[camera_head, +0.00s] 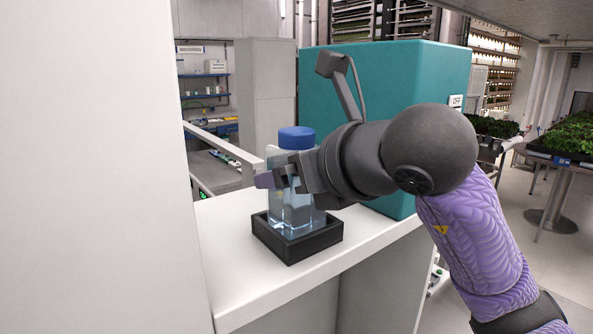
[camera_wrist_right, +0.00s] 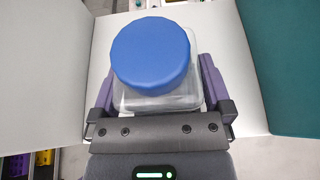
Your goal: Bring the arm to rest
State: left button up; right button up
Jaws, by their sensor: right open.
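My right arm comes in from the right in the head view. Its gripper (camera_head: 282,181) is at a clear bottle with a blue cap (camera_head: 296,138). The bottle stands upright in a black square holder (camera_head: 297,243) on a white shelf. In the right wrist view the blue cap (camera_wrist_right: 151,56) is seen from above, and the purple fingers of my right gripper (camera_wrist_right: 158,88) stand on both sides of the bottle body. The jaws are open around the bottle; whether a finger touches it I cannot tell. My left gripper is not in view.
The white shelf (camera_head: 352,228) has a little bare room in front of the holder. A teal box (camera_head: 402,75) stands behind my right arm. A tall white panel (camera_head: 90,170) closes off the left side. Trays of green plants (camera_head: 572,135) stand on a table at the far right.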

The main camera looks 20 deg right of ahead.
aim_at(297, 129)
jog(key=shift+r+p, duration=2.65)
jog(key=shift+r, duration=0.95)
jog(key=shift+f, duration=0.1)
